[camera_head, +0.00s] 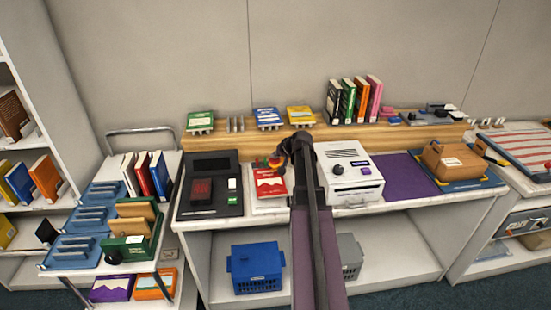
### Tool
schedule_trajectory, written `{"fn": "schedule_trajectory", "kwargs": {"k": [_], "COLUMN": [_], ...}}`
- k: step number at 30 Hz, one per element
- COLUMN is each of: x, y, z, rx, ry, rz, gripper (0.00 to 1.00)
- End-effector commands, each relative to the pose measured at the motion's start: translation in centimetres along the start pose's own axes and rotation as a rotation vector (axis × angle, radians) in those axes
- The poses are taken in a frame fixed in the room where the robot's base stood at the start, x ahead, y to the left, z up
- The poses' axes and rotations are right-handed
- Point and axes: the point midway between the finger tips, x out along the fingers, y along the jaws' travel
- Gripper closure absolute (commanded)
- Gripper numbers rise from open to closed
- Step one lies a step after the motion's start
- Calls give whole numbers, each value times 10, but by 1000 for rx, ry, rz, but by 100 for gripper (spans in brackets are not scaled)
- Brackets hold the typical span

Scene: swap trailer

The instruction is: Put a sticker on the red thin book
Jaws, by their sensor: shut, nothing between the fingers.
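A thin red book (268,188) with a white patterned patch on its cover lies flat on a white surface on the counter, between a black device and a white machine. My arm covers the area right of the book. A small white label-like piece (232,184) shows on the black device (213,165); I cannot tell whether it is a sticker.
The white machine (350,188) with a dark knob stands right of my arm. A purple mat (408,176) and a brown box (452,161) lie further right. Upright books stand on the back ledge. A cart (110,195) with books is at left. A blue basket (255,262) sits below.

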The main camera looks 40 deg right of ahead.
Motion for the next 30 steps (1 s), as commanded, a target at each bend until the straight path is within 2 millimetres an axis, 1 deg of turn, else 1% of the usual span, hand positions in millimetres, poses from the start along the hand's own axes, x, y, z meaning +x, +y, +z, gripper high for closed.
{"fn": "schedule_trajectory", "kwargs": {"k": [1,9,23,30], "x": [-3,-10,-11,-19], "y": [-2,-8,-8,-14], "z": [-2,-8,-8,-14], "rx": [0,0,0,0], "ry": [0,0,0,0], "rz": [0,0,0,0], "gripper": [100,100,100,100]}}
